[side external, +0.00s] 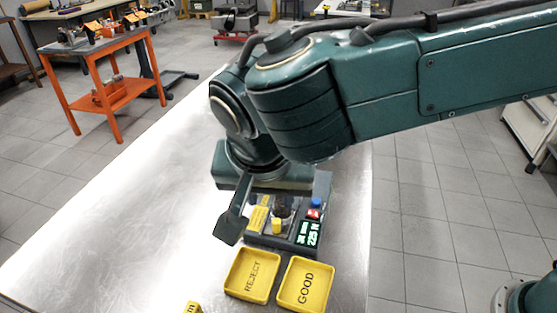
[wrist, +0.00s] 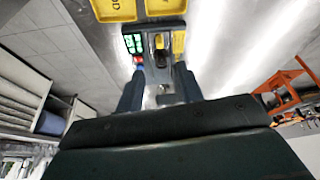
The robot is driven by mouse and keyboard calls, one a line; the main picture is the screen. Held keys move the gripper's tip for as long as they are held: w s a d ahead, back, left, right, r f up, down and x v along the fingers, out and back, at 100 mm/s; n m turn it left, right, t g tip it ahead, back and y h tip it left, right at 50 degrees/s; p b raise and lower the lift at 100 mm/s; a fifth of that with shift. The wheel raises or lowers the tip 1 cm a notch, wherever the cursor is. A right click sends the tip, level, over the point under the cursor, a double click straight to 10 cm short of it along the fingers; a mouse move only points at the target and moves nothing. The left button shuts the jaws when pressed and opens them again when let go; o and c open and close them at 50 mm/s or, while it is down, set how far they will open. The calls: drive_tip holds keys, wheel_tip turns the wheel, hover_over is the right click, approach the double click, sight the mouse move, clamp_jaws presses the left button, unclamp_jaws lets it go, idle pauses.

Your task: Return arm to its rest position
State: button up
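My gripper (wrist: 160,76) shows in the wrist view with its two fingers spread apart and nothing seen clamped between them. In the side view my gripper hangs over the steel table, above the left part of a dark test device. One finger (side external: 232,222) is clear there; the other is largely hidden. The test device (side external: 268,243) has a green lit display (side external: 308,234), a red and a blue button, a yellow label and a small yellow part (side external: 277,226). In the wrist view the device (wrist: 160,50) lies beyond and between my fingers.
A yellow REJECT tray (side external: 235,289) and a yellow GOOD tray (side external: 298,306) sit in front of the device, both empty. A small yellow block (side external: 193,307) shows at the bottom edge. The table (side external: 130,210) is bare to the left. An orange cart (side external: 105,93) stands beyond it.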

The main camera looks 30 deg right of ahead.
drive_tip(key=s+d+r+n+y, duration=0.15)
drive_tip(key=d+r, duration=0.25)
drive_tip(key=d, duration=0.7)
drive_tip(key=d+r+n, duration=0.2)
drive_tip(key=d+r, duration=0.2)
drive_tip(key=d, duration=0.7)
drive_tip(key=s+d+f+n+t+y, duration=0.1)
drive_tip(key=s+d+f+n+t, duration=0.1)
drive_tip(key=s+d, duration=0.9)
drive_tip(key=s+f+n, duration=0.1)
drive_tip(key=s, duration=0.3)
drive_tip(key=shift+f+n, duration=0.15)
drive_tip(key=shift+n, duration=0.2)
